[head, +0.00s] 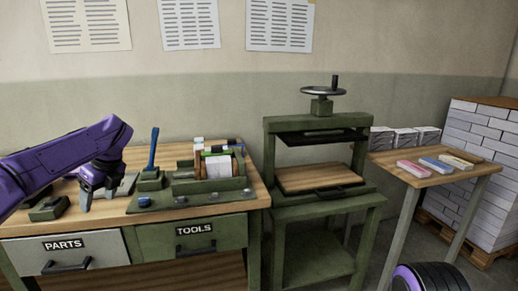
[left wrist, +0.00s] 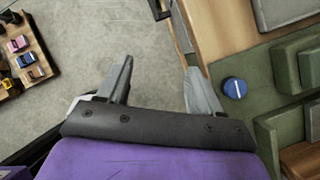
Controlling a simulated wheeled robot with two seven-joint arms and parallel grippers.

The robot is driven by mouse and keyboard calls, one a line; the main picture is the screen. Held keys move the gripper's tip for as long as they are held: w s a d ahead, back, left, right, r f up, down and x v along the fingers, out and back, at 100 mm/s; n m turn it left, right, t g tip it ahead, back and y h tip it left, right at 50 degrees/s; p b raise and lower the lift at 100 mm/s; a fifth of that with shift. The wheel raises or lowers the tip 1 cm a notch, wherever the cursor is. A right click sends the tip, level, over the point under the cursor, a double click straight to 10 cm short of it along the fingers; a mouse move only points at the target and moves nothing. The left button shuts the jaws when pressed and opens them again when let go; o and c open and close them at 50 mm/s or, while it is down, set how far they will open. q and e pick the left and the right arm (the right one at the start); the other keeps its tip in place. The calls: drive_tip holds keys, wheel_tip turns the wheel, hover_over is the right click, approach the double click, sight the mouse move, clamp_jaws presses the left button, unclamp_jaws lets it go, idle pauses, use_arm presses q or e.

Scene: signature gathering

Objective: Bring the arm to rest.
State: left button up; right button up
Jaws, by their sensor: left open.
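My left arm comes in from the left over the workbench (head: 210,215). Its left gripper (head: 106,192) is over the left part of the bench top, beside a green fixture that holds a blue-handled tool. In the left wrist view the left gripper (left wrist: 160,68) has its two grey fingers spread apart. Nothing is between them but grey floor behind. From the pictures I cannot tell whether the fingertips touch the bench. My right gripper is not in view.
A blue-handled tool (head: 155,148) stands upright near the gripper, beside an organizer (head: 225,184) with paper and pens. A green press (head: 318,135) stands right of the bench. A side table (head: 437,178) holds coloured bundles. A blue knob (left wrist: 235,88) shows in the left wrist view.

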use_arm(q)
wheel_tip(320, 180, down, 12)
drive_tip(key=w+d+m+t+y, duration=0.1)
drive_tip(key=m+t+y, duration=0.45)
drive_tip(key=m, duration=0.85)
drive_tip(key=s+d+f+m+t+h, duration=0.15)
drive_tip(key=s+d+f+m, duration=0.25)
drive_tip(key=f+m, duration=0.5)
drive_tip(key=s+d+f+m+t+h, duration=0.15)
drive_tip(key=s+d+f+m, duration=0.25)
drive_tip(key=f+m, duration=0.45)
drive_tip(key=s+d+f+m+g+h, duration=0.1)
drive_tip(key=s+d+f+m+h, duration=0.2)
drive_tip(key=s+f+m, duration=0.6)
drive_tip(key=s+f+m+g, duration=0.1)
drive_tip(key=s+f+g, duration=0.1)
drive_tip(key=s, duration=1)
drive_tip(key=s+f+m+g+h, duration=0.1)
drive_tip(key=s+f+m+g, duration=0.1)
drive_tip(key=s, duration=1.1)
wheel_tip(320, 180, down, 3)
drive_tip(key=shift+a+r+g, duration=0.15)
drive_tip(key=shift+a+g, duration=0.15)
drive_tip(key=shift+g, duration=0.15)
